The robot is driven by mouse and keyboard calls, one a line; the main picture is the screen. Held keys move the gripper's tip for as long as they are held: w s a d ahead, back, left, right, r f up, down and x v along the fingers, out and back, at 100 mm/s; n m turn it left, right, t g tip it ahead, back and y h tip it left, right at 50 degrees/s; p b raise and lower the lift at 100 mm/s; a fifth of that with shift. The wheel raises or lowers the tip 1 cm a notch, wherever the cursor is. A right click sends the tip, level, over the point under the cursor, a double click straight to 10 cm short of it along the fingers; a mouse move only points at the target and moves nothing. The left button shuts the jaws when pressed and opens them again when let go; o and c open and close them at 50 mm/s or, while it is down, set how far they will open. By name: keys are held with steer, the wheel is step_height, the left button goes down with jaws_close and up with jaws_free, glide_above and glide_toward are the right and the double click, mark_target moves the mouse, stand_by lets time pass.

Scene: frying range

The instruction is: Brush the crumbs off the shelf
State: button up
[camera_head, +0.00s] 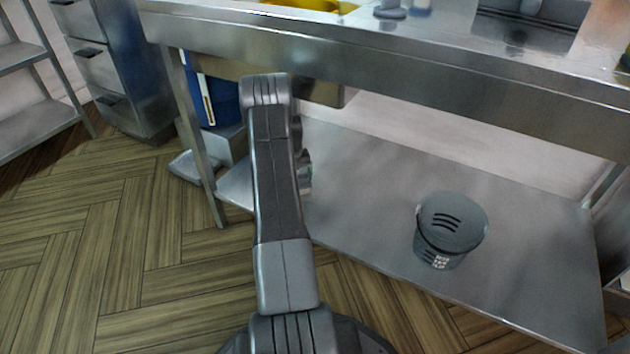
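The steel lower shelf (370,200) runs under the worktable, from behind my arm to the right side. I cannot make out any crumbs on it; its surface shows only soft grey shading. No brush can be made out. My arm rises from the bottom centre and hides part of the shelf's left end. A small grey part, perhaps of my wrist or gripper (304,172), shows just right of the upper arm link, over the shelf. The fingers are hidden, so I cannot see whether they are open or hold anything.
A table leg (198,140) and a blue container (220,100) are at left. Drawers (100,70) stand farther left. Wooden floor is clear at left.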

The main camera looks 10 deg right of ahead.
steer(key=shift+w+a+f, duration=0.1)
steer(key=shift+w+a, duration=0.15)
steer(key=shift+a, duration=0.25)
steer(key=shift+w+a, duration=0.25)
steer(key=shift+a, duration=0.25)
steer(key=shift+d, duration=0.1)
steer(key=shift+s+d, duration=0.1)
steer(key=shift+d+r, duration=0.15)
steer(key=shift+r, duration=0.3)
steer(key=shift+s+r+p, duration=0.1)
steer(key=shift+r+p, duration=1.25)
steer(key=shift+r, duration=1.1)
